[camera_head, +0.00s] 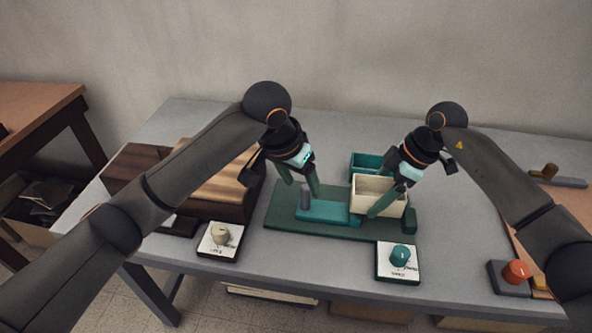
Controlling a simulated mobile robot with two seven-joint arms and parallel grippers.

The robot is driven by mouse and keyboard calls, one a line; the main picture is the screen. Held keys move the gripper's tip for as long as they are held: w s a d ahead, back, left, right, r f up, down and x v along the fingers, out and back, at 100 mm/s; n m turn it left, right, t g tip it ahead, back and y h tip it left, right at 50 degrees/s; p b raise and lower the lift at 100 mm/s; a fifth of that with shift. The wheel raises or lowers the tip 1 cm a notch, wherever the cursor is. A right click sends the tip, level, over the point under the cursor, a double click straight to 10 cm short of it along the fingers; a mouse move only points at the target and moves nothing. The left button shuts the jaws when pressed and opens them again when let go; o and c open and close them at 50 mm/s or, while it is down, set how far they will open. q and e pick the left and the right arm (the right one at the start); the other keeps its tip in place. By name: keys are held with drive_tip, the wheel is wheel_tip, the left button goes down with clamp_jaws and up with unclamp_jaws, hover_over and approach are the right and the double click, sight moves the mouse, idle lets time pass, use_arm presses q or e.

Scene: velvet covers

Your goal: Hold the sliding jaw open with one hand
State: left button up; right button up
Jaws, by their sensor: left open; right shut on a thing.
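A dark green base (285,224) lies on the grey table. It carries a teal sliding piece (325,212), which looks like the sliding jaw, with a grey upright post (305,199) at its left end. A cream open box (376,187) sits at the base's right part, beside the teal piece. My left gripper (301,186) is open, its fingers around or just above the post; contact is unclear. My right gripper (384,207) is shut at the cream box, apparently on its wall; the fingers hide part of the box. A green block (410,219) stands at the base's right end.
A teal open box (366,164) stands behind the cream box. A cream knob on a white card (220,240) and a teal knob on another (398,262) lie in front. Brown wooden boxes (220,192) stand left. A red knob (515,271) is at right.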

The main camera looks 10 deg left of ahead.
sight(303, 189)
use_arm(q)
drive_tip(key=shift+m, duration=0.5)
drive_tip(key=x, duration=0.3)
drive_tip(key=w+x, duration=0.1)
drive_tip(key=x, duration=0.2)
drive_tip(key=a+x, duration=0.1)
drive_tip(key=x, duration=0.2)
drive_tip(key=shift+w+r, duration=0.2)
drive_tip(key=shift+w, duration=0.1)
drive_tip(key=shift+c, duration=0.3)
clamp_jaws()
